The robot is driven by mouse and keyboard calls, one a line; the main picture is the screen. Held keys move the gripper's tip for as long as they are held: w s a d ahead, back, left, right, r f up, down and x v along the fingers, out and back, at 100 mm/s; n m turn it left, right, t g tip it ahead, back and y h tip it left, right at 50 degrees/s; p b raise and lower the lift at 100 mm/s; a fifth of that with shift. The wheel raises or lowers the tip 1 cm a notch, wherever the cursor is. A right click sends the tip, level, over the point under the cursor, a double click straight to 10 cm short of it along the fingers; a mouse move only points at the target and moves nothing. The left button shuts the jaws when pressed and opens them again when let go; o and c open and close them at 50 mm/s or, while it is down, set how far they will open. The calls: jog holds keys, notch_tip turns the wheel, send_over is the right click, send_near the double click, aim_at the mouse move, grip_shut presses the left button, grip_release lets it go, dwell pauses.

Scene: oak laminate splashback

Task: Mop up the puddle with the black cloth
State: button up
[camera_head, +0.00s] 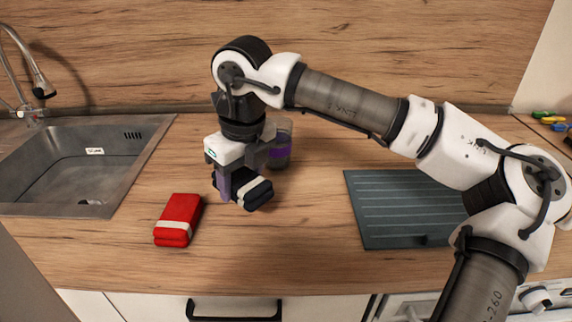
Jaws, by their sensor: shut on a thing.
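The black cloth (258,195) is a folded bundle with a pale band, at the middle left of the wooden counter. My gripper (234,188) points down and is shut on the black cloth, with a purple finger on its near side. I cannot tell whether the cloth touches the counter or is held just above it. No puddle can be made out on the counter; the area behind and under the cloth is partly hidden by my gripper.
A folded red cloth (179,220) with a pale band lies to the left. A clear cup with a purple band (279,148) stands close behind my gripper. A steel sink (75,165) is at the left, a dark ridged board (395,210) at the right. Bare counter lies in front.

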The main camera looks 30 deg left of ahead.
jog(key=shift+r+p, duration=0.65)
jog(key=shift+r, duration=0.75)
